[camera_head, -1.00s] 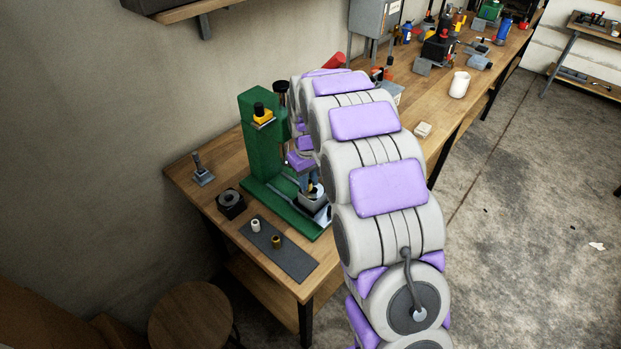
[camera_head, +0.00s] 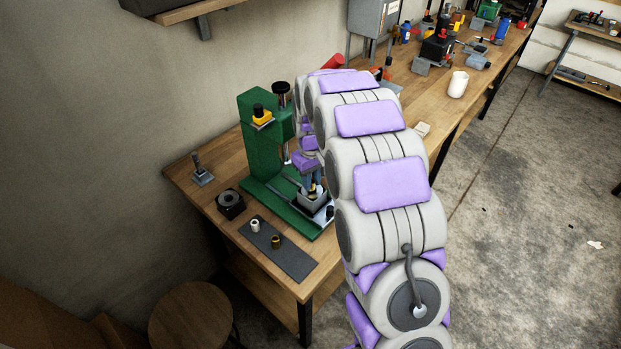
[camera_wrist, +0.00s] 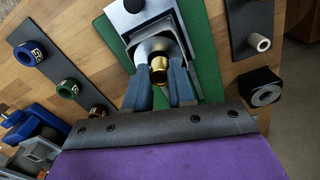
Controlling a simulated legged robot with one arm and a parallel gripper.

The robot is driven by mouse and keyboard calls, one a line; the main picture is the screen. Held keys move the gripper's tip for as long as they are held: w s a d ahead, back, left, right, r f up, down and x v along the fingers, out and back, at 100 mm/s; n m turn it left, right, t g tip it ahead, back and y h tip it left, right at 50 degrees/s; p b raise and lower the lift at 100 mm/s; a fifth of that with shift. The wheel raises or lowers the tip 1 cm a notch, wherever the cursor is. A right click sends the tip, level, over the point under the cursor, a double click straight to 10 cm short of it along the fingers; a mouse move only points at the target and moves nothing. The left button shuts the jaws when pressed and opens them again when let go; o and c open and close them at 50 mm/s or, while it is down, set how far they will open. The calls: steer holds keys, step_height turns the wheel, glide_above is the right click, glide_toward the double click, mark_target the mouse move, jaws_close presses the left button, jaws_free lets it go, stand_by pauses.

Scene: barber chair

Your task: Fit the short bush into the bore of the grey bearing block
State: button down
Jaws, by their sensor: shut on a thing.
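My gripper (camera_wrist: 160,85) is shut on a short brass-coloured bush (camera_wrist: 159,68), held upright between its two blue-grey fingers. In the wrist view the bush is over or at the mouth of the light grey bearing block (camera_wrist: 150,46), and I cannot tell whether its lower end has entered the bore. The block sits on the green press (camera_head: 259,140), below its ram. In the head view my gripper (camera_head: 313,186) is at the block (camera_head: 310,202), and my arm partly covers the press. The fingers and bush hide part of the bore.
A dark mat (camera_head: 290,259) carries a white bush (camera_head: 255,225) and a bronze bush (camera_head: 277,242). A black block with a hole (camera_head: 231,204) stands left of the press. Another dark strip (camera_wrist: 47,70) holds several ringed bushes.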

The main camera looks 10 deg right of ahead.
steer(key=shift+d, duration=0.5)
steer(key=shift+a+f, duration=0.1)
steer(key=shift+a, duration=0.2)
steer(key=shift+d+f, duration=0.15)
steer(key=shift+f, duration=0.25)
steer(key=shift+r+p, duration=0.35)
steer(key=shift+p, duration=0.1)
steer(key=shift+a, duration=0.25)
stand_by(0.6)
steer(key=shift+p, duration=0.6)
stand_by(0.5)
steer(key=shift+f, duration=0.85)
steer(key=c, duration=0.9)
jaws_free()
